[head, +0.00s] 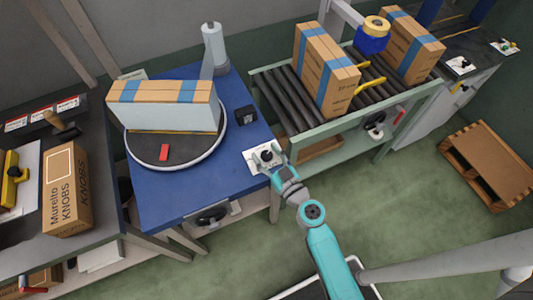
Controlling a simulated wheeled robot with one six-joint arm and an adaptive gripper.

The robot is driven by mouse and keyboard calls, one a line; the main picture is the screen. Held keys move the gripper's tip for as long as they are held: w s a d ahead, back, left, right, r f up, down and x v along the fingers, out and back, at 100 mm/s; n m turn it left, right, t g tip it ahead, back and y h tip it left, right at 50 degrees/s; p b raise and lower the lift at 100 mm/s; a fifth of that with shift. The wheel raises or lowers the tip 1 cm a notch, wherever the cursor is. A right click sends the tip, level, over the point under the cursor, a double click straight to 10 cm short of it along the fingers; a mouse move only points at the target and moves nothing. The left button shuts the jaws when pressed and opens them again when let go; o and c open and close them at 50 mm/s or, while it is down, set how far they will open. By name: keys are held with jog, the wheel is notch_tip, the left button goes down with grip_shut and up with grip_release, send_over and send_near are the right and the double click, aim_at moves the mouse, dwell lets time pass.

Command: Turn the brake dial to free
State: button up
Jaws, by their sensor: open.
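A white plate with a dark dial (265,155), which I take to be the brake dial, sits at the right front corner of the blue table (180,205). My gripper (273,163) is right at this dial, reaching in from the lower right, with its jaws open. The gripper covers part of the plate and dial. I cannot tell whether the fingers touch the dial. The dial's markings and setting are too small to read.
A roller conveyor (285,100) with cartons stands behind right. A bench with a knobs box (67,190) is at left.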

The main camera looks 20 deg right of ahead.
jog(key=c, duration=1.1)
jog(key=shift+d+n+y, duration=0.1)
jog(key=shift+n+y, duration=0.4)
jog(key=shift+y, duration=0.3)
jog(key=n+g+y, duration=0.1)
jog(key=n+y, duration=0.1)
jog(key=y, duration=0.1)
jog(key=shift+n+y, duration=0.3)
jog(key=shift+y, duration=0.1)
jog(key=n+g+y, duration=0.4)
jog(key=y, duration=0.1)
jog(key=shift+w, duration=0.1)
jog(key=n+g+y, duration=0.2)
jog(key=g, duration=0.1)
jog(key=n+g+y, duration=0.2)
jog(key=g, duration=0.1)
jog(key=shift+r+n, duration=0.1)
jog(key=shift+n, duration=0.3)
jog(key=shift+n+g+y, duration=0.35)
jog(key=shift+n+g, duration=0.7)
jog(key=shift+g, duration=0.65)
jog(key=shift+n+g+y, duration=0.35)
jog(key=shift+n+g, duration=0.7)
jog(key=shift+g, duration=0.65)
